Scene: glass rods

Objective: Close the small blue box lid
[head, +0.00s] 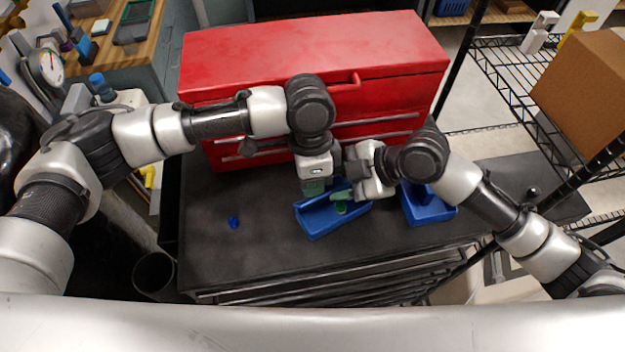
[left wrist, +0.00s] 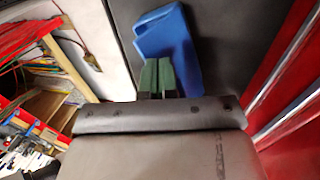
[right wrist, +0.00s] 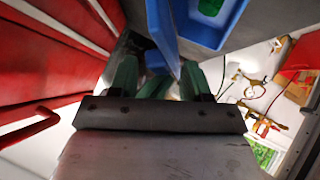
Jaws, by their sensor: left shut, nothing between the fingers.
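A blue open box (head: 318,222) sits on the dark bench top with a green piece (head: 341,208) inside. It also shows in the right wrist view (right wrist: 232,28), where a flat blue panel (right wrist: 163,28) stands along its side; I cannot tell whether this is the lid. My left gripper (head: 313,188) points down at the box's back left, its green fingers pressed together; they overlap the blue box in the left wrist view (left wrist: 157,72). My right gripper (head: 342,196) is over the box's right side. Its green fingers are apart (right wrist: 160,80), with the panel's lower edge between them.
A second blue box (head: 430,208) stands to the right, partly behind my right arm. A red tool chest (head: 300,60) is close behind. A small blue piece (head: 233,222) lies on the clear left part of the bench. A wire shelf (head: 510,80) stands at right.

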